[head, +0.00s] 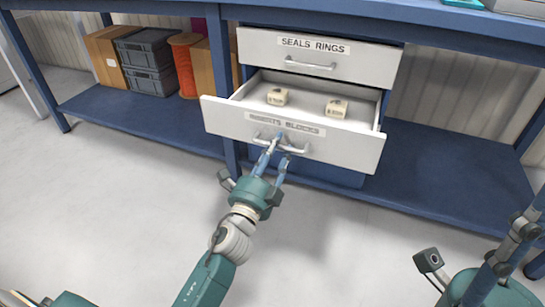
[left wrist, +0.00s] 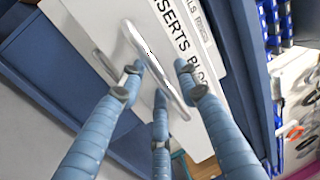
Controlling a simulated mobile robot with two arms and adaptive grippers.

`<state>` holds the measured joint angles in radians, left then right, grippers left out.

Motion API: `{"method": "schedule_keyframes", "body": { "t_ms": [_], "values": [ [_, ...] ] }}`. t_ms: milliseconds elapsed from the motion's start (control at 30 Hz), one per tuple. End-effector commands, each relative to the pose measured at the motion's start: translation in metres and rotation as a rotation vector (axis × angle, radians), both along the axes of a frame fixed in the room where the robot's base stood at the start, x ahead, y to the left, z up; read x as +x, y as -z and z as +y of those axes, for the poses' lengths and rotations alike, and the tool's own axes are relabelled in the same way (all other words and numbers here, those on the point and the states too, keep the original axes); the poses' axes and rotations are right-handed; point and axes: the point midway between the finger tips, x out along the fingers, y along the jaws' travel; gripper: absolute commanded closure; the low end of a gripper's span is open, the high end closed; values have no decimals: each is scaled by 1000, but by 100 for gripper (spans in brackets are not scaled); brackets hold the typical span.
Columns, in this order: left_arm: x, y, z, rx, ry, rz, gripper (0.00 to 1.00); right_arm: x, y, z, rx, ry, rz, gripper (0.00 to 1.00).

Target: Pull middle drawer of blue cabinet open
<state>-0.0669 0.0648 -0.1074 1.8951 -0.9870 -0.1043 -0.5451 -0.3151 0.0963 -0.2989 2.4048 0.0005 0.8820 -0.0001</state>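The middle drawer (head: 340,143) of the blue cabinet (head: 330,174) is pulled out, its white front labelled with BLOCKS. Two small beige blocks, a left one (head: 277,97) and a right one (head: 337,108), lie inside it. Its metal handle (head: 296,149) also shows in the left wrist view (left wrist: 173,95). My left gripper (head: 275,150) is at this handle. In the left wrist view its fingers (left wrist: 160,78) stand apart on both sides of the bar, with a gap showing on the right side. The right gripper's fingers are not in view.
The top drawer (head: 365,64), labelled SEALS RINGS, is above and appears shut. Grey crates (head: 148,80), cardboard boxes (head: 103,55) and an orange reel (head: 185,65) stand on the lower shelf (head: 150,118) at left. The floor (head: 110,200) in front is clear.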

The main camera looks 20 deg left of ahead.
Motion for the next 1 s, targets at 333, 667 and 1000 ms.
{"method": "schedule_keyframes", "body": {
  "t_ms": [333,667,1000],
  "values": [
    [-63,15,3,-4,-3,6,67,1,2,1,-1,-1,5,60],
    [-110,22,4,-1,-2,1,67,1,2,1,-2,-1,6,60],
    [-115,22,4,0,0,-1,67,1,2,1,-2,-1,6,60]
  ]
}}
